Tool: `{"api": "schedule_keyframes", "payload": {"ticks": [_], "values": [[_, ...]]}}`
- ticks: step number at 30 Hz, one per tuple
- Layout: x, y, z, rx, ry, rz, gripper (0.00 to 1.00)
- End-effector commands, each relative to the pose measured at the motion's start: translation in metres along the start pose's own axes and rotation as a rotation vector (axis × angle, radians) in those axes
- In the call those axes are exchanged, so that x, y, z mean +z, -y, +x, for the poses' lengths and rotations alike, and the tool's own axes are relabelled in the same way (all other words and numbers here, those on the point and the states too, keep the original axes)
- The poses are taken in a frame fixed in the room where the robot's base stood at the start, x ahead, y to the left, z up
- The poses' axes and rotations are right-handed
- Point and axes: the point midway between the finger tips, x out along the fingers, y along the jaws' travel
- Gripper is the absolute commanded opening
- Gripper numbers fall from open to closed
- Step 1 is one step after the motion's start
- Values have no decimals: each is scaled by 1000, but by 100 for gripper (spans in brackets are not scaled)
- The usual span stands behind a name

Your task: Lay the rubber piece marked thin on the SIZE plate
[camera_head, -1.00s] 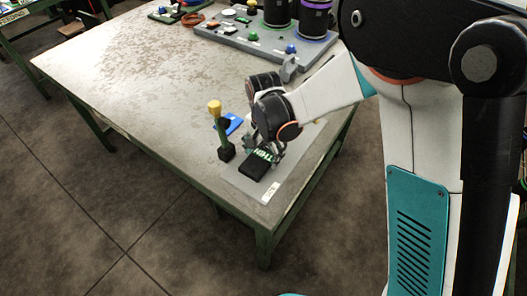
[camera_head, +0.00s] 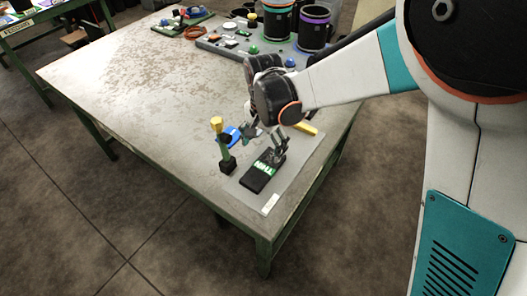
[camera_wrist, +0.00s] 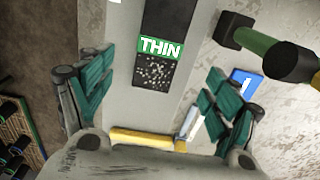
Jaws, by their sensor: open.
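The black rubber piece with a green THIN label (camera_head: 258,176) lies flat on a light grey plate (camera_head: 234,193) at the table's near corner. In the wrist view the THIN piece (camera_wrist: 157,72) lies ahead, between and beyond the fingers, with a speckled patch below its label. My gripper (camera_head: 263,147) is above the far end of the piece, with its fingers spread. In the wrist view my gripper (camera_wrist: 157,105) is open, with nothing between the fingers. The grey plate carries a small white tag (camera_head: 270,204) whose lettering I cannot read.
An upright post with a yellow top (camera_head: 217,125) stands left of the piece. A blue item (camera_head: 233,134) and a yellow bar (camera_head: 305,128) lie close by. A grey tray (camera_head: 232,50) with cylinders stands at the back. The table's left and middle are clear.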

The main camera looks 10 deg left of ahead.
Motion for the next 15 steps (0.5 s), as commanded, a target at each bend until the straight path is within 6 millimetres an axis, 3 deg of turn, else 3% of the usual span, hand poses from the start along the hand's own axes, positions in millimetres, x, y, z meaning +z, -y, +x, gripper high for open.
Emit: {"api": "schedule_keyframes", "payload": {"ticks": [6,15], "values": [[0,0,-21,0,0,0,82],[0,0,-22,0,0,0,82]]}}
